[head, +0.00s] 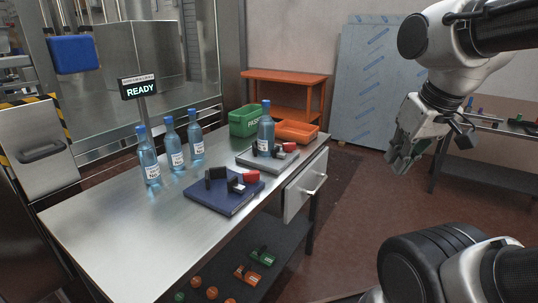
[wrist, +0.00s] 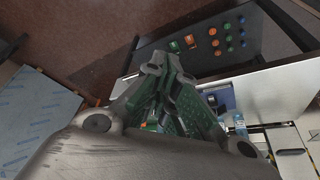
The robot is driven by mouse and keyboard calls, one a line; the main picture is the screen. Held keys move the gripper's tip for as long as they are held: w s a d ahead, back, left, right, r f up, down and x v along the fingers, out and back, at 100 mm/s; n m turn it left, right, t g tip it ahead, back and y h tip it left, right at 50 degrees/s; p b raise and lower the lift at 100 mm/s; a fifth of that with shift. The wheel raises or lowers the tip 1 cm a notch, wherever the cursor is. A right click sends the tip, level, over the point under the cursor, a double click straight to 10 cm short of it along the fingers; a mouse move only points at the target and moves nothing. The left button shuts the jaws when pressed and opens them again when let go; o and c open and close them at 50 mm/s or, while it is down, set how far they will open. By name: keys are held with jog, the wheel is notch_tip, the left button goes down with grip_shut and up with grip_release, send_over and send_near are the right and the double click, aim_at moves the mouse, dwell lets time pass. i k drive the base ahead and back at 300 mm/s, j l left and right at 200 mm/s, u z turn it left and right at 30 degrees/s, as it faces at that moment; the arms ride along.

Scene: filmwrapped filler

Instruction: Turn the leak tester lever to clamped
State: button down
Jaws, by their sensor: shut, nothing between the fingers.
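On the steel table, a grey base (head: 246,161) carries a blue bottle (head: 266,130) and a device with a red-ended lever (head: 289,147). In front of it, a blue base (head: 215,200) carries a black clamp-like device (head: 216,174) and another red-ended lever (head: 251,176). I cannot read which is the leak tester, and the lever positions are too small to tell. My gripper (head: 398,163) is shut and empty, held in the air right of the table, well apart from both levers. Its shut fingers (wrist: 168,65) also show in the wrist view, covering part of the table there.
Several bottles (head: 173,148) stand at the table's back left beside a READY sign (head: 138,88). A green bin (head: 243,122) and an orange tray (head: 297,131) sit at the far end. A drawer (head: 306,188) faces the clear floor. An orange cart (head: 285,77) stands behind.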

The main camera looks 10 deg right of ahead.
aim_at(289, 147)
jog(key=i+l, duration=0.25)
jog(key=i, duration=0.15)
jog(key=i+l, duration=0.25)
jog(key=i, duration=0.2)
